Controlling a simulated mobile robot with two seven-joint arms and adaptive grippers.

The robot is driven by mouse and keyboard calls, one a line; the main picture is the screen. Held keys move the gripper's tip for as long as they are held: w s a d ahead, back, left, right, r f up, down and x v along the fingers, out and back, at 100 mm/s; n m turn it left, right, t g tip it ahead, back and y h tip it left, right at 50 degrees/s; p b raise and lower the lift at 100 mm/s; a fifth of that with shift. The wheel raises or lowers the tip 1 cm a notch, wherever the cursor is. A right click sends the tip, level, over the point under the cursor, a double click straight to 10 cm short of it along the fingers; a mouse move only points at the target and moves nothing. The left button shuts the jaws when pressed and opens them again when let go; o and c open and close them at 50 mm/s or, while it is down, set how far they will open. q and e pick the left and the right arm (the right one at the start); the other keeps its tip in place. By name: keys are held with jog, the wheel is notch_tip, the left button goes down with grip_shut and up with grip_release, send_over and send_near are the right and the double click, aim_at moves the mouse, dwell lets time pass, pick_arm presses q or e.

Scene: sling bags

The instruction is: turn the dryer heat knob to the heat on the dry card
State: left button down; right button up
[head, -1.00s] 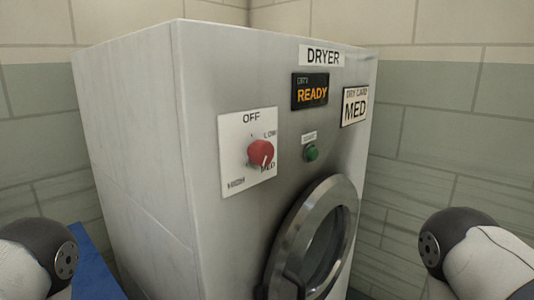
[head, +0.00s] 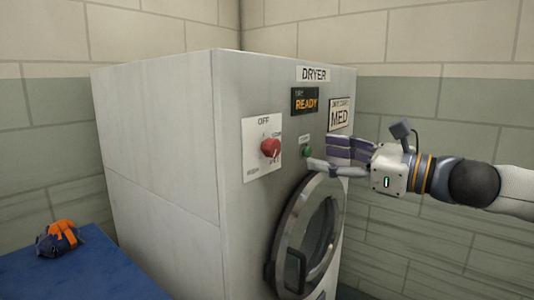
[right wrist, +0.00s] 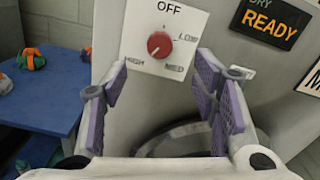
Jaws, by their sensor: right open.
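The red heat knob (head: 270,148) sits on a white dial plate (head: 250,165) on the dryer front, marked OFF, LOW, MED and HIGH. The knob also shows in the right wrist view (right wrist: 159,44). Its pale pointer mark is small; I cannot tell its exact setting. The dry card (head: 339,116) reads MED. My right gripper (head: 320,152) is open and empty, right of the knob, in front of the green button and door top. In the right wrist view its spread fingers (right wrist: 160,82) lie below the dial, apart from the knob. My left gripper is out of view.
The dryer (head: 160,150) shows a READY display (head: 305,100), a green button (head: 307,152) and a round door (head: 290,240) below. A blue table (head: 90,270) at left holds an orange and dark bundle (head: 58,238). Tiled walls stand behind.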

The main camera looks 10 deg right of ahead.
aim_at(276, 149)
jog(key=b+x, duration=0.1)
jog(key=x, duration=0.2)
jog(key=f+b+x, duration=0.1)
jog(key=x, duration=0.3)
jog(key=b+x, duration=0.1)
jog(key=x, duration=0.3)
jog(key=shift+w+f, duration=0.2)
jog(key=shift+w+a+r, duration=0.2)
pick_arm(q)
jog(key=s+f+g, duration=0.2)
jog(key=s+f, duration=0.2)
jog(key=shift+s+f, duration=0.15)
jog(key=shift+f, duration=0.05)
pick_arm(e)
jog(key=c, duration=1.2)
